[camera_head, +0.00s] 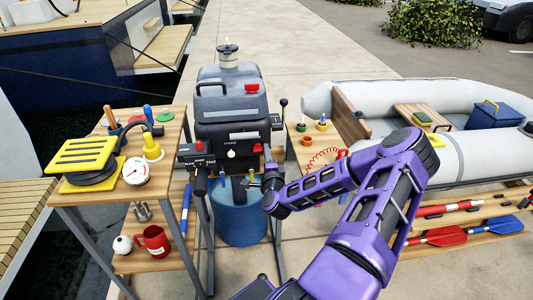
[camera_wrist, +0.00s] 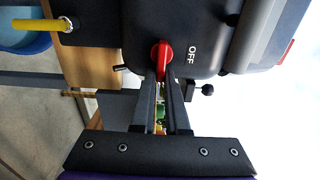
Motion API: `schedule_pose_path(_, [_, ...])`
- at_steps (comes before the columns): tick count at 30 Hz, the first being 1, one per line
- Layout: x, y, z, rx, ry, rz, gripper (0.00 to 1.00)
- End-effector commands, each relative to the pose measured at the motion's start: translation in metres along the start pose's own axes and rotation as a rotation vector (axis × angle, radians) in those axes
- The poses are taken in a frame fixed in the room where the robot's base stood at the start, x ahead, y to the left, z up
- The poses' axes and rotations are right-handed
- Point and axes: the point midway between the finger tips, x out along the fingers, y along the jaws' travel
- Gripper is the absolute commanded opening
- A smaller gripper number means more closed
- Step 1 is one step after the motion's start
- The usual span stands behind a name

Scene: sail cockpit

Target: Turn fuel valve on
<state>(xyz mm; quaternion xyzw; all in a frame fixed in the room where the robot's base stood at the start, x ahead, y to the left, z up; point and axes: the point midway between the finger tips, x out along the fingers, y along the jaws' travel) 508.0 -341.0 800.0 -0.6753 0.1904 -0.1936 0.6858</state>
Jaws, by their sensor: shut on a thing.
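A black outboard motor (camera_head: 228,115) stands on a stand in the middle of the head view. In the wrist view, the red fuel valve handle (camera_wrist: 163,54) sits on its dark housing, with a white "OFF" label (camera_wrist: 192,54) beside it. My gripper (camera_wrist: 163,80) is shut on the lower part of the red handle, its two fingers on either side of it. In the head view my gripper (camera_head: 250,182) is small and dark, at the lower right of the motor, and the grip is too small to make out there.
A blue bucket (camera_head: 240,222) stands under the motor. A small wooden table (camera_head: 298,120) and a grey inflatable boat (camera_head: 470,165) are at right.

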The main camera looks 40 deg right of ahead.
Motion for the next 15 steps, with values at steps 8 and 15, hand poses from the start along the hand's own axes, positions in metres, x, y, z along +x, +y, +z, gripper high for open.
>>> schedule_pose_path(8, [-0.0003,0.0003,0.0003,0.001,0.000,0.001,0.18])
schedule_pose_path(15, [-0.0002,0.0003,0.0002,0.000,0.000,0.001,0.42])
